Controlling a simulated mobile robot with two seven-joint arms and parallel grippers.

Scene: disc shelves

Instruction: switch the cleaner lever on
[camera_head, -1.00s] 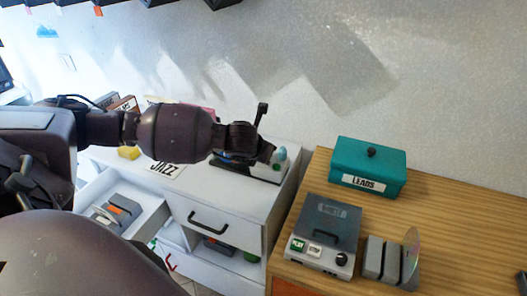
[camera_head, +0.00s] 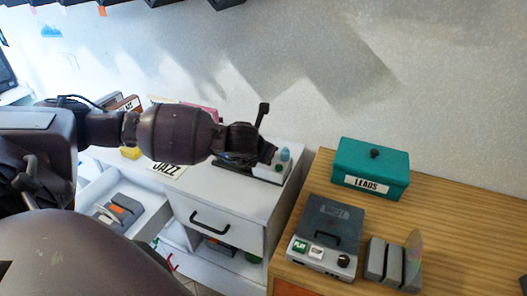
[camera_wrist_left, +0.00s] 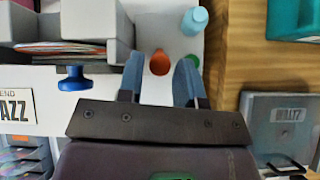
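The cleaner is a pale unit (camera_head: 271,173) at the right end of the white cabinet top, with a light-blue bottle and a green spot on it. My left gripper (camera_wrist_left: 158,78) is over it, seen from above in the left wrist view. Its two blue-grey fingers are apart. An orange-red, round-ended piece (camera_wrist_left: 160,62) shows between the fingertips; it may be the lever, and I cannot tell whether the fingers touch it. A blue knob (camera_wrist_left: 74,78) is left of the fingers. In the head view my wrist hides most of the cleaner. My right gripper is not in view.
A teal LEADS box (camera_head: 371,168), a grey player (camera_head: 324,236) and a disc rack (camera_head: 393,263) stand on the wooden cabinet at right. The light-blue bottle (camera_wrist_left: 195,20) is close to the right finger. An open drawer (camera_head: 151,205) juts out at left.

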